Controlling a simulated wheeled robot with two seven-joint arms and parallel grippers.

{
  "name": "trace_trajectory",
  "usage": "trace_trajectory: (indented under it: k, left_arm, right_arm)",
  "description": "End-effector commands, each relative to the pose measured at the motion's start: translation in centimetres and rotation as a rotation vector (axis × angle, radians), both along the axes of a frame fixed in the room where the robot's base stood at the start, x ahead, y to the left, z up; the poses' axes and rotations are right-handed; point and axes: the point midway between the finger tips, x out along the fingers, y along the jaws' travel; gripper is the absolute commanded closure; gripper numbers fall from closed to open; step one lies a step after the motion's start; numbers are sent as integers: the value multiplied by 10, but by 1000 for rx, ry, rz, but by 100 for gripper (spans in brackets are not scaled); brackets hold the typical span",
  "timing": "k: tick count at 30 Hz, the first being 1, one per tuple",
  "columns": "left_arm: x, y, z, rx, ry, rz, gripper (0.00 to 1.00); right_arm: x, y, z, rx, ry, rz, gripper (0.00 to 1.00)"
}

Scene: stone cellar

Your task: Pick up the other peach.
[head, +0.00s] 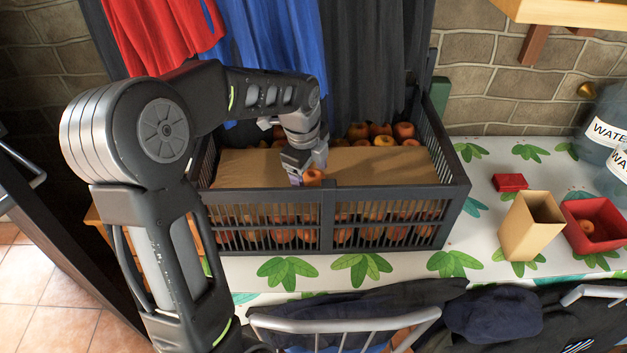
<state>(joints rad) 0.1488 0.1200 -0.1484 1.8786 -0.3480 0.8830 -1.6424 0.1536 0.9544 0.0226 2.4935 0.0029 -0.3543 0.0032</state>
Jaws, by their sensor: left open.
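My left gripper (307,172) reaches into a dark slatted crate (330,205) from above and is open. An orange-red peach (314,177) is right at its fingertips, on brown board (385,165) inside the crate. The gripper partly covers this peach, and I cannot tell whether the fingers touch it. Another orange fruit, apparently a peach (587,227), lies in a red open box (606,210) at the right. My right gripper is not in view.
Several fruits (380,130) show behind the board, and more show through the front slats. Clothes hang behind the crate; chairs stand in front.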

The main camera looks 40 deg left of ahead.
Motion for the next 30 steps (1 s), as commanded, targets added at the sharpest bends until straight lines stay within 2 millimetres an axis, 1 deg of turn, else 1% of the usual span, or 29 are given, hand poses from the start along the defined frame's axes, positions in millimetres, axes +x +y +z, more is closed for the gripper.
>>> trace_trajectory:
  k: [9, 30]
  left_arm:
    - [0, 0, 0, 0, 0, 0, 28]
    - [0, 0, 0, 0, 0, 0, 85]
  right_arm:
    - [0, 0, 0, 0, 0, 0, 0]
    - [0, 0, 0, 0, 0, 0, 0]
